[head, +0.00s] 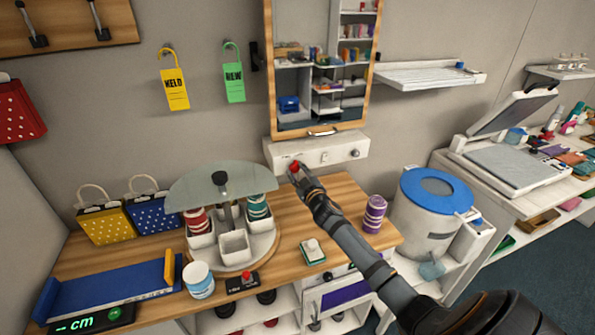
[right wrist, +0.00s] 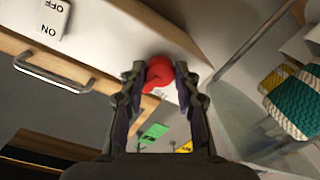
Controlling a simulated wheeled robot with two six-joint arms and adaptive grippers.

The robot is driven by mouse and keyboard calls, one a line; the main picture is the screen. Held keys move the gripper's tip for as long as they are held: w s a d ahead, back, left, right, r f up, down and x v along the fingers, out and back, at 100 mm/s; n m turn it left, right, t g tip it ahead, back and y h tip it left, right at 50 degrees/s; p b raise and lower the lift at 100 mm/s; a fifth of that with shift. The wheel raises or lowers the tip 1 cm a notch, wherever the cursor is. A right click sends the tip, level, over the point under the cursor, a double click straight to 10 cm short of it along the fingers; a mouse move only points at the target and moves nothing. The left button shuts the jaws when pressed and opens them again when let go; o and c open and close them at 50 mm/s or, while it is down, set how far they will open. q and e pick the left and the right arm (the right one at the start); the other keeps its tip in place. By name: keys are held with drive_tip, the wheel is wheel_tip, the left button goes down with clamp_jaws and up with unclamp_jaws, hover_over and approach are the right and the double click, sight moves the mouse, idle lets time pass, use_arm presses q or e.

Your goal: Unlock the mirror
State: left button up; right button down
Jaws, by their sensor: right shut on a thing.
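The mirror (head: 322,60) hangs on the back wall in a wooden frame, with a metal handle (head: 323,132) at its lower edge. It looks closed. Below it is a white box (head: 340,150) with a red knob at its left, a switch (head: 323,157) in the middle and a dark round knob (head: 356,153) at its right. My right gripper (head: 295,172) reaches the left end of the box and is shut on the red knob (right wrist: 160,74). In the right wrist view the fingers flank the knob; the ON/OFF switch (right wrist: 52,17) and handle (right wrist: 50,75) lie left. My left gripper is not in view.
A glass-topped carousel (head: 270,250) with white bins and yarn spools stands on the wooden bench left of my arm. A purple spool (head: 374,213) stands right of it. A white bucket with a blue lid (head: 435,200) is further right. Yellow and green tags (head: 234,84) hang left of the mirror.

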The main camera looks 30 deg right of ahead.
drive_tip(key=n+p, duration=0.1)
drive_tip(key=n, duration=0.4)
drive_tip(key=shift+r+p, duration=0.15)
drive_tip(key=shift+p, duration=0.25)
drive_tip(key=n+p, duration=0.1)
drive_tip(key=n, duration=0.4)
drive_tip(key=shift+h, duration=0.3)
drive_tip(key=shift+n, duration=0.3)
drive_tip(key=c, duration=1)
unclamp_jaws()
drive_tip(key=shift+s, duration=0.2)
drive_tip(key=v, duration=1.1)
drive_tip(key=shift+s+a+r, duration=0.15)
drive_tip(key=shift+s, duration=0.05)
